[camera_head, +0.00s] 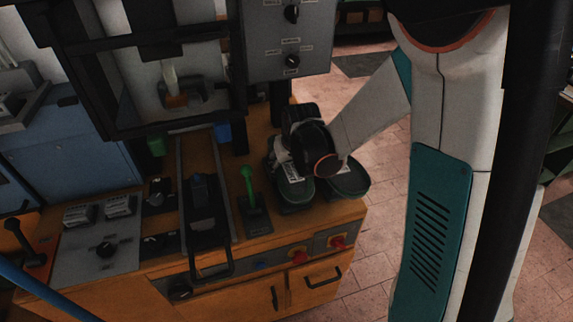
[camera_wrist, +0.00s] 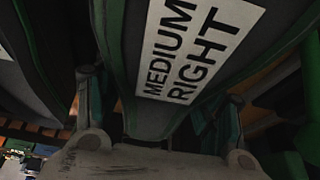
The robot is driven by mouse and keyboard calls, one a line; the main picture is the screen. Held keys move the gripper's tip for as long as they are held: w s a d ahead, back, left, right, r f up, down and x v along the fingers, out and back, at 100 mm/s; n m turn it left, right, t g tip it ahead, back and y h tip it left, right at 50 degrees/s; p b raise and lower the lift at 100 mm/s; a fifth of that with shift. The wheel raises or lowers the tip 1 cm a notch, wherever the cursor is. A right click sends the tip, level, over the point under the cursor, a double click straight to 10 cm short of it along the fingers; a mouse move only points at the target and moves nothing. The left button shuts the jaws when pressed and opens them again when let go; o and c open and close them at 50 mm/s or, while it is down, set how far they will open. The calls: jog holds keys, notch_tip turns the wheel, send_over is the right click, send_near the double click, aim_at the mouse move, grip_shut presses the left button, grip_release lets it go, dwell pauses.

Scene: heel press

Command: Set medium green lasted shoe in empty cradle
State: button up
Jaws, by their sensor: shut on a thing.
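In the wrist view my gripper (camera_wrist: 160,128) is shut on a dark green shoe (camera_wrist: 128,60) with a white label reading MEDIUM RIGHT. In the head view my gripper (camera_head: 298,160) is over the right side of the bench and partly hides what it holds. Two dark shoe shapes with green edges show beneath and beside it: one at the left (camera_head: 293,192) with a white label, one at the right (camera_head: 350,183). I cannot tell whether the held shoe still touches the bench. A dark fixture (camera_head: 200,190), possibly the cradle, sits on the slide left of the green lever; its inside is unclear.
The green lever (camera_head: 249,185) stands between the slide and the shoes. The press frame (camera_head: 180,128) and a grey control box (camera_head: 288,40) rise behind. A handle (camera_head: 212,266) and red knobs (camera_head: 338,242) are at the bench front. Floor (camera_head: 365,225) is open to the right.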

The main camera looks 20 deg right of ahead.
jog(key=shift+f+b, duration=0.3)
jog(key=shift+f, duration=0.1)
jog(key=o, duration=1.4)
jog(key=shift+o, duration=0.2)
jog(key=shift+r, duration=0.1)
jog(key=v, duration=1.1)
jog(key=shift+s+r, duration=0.3)
jog(key=shift+r, duration=0.1)
jog(key=shift+s, duration=0.1)
